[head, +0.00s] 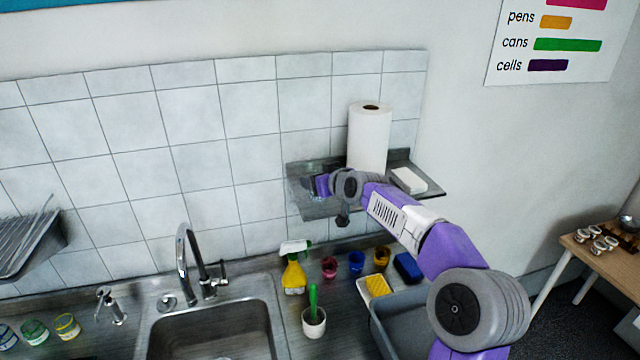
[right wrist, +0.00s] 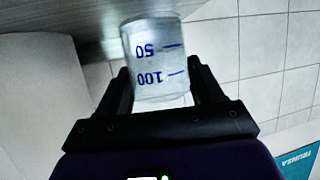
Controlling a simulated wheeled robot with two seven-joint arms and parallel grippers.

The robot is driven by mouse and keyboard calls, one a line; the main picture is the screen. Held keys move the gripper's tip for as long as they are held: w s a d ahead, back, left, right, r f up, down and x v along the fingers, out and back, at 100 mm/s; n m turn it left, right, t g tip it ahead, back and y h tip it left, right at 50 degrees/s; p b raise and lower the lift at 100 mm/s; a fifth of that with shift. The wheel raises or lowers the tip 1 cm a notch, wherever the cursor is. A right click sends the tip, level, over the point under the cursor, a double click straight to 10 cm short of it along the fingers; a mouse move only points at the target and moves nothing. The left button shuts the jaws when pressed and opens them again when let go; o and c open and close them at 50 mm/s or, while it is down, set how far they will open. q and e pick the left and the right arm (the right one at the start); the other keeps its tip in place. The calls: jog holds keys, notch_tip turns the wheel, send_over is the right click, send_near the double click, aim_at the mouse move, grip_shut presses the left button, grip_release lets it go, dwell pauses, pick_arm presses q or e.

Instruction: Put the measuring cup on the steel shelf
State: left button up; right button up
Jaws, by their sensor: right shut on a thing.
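The measuring cup (right wrist: 158,62) is clear with blue marks reading 50 and 100. In the right wrist view it sits between the two fingers of my right gripper (right wrist: 160,72), which is shut on it. In the head view my right gripper (head: 318,186) is at the left part of the steel shelf (head: 433,186), with the cup (head: 306,187) faint at its tip. The shelf also shows in the right wrist view (right wrist: 60,22), close to the cup's end. I cannot tell whether the cup touches it. My left gripper is out of view.
A paper towel roll (head: 369,138) and a white block (head: 409,180) stand on the shelf, right of my gripper. The tiled wall (head: 255,150) is behind. Below are a spray bottle (head: 294,272), small coloured cups, a sponge (head: 377,286), a grey bin (head: 400,318) and the sink (head: 215,325).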

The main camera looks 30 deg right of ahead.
jog(key=shift+f, duration=0.4)
jog(key=shift+f, duration=0.15)
jog(key=o, duration=1.1)
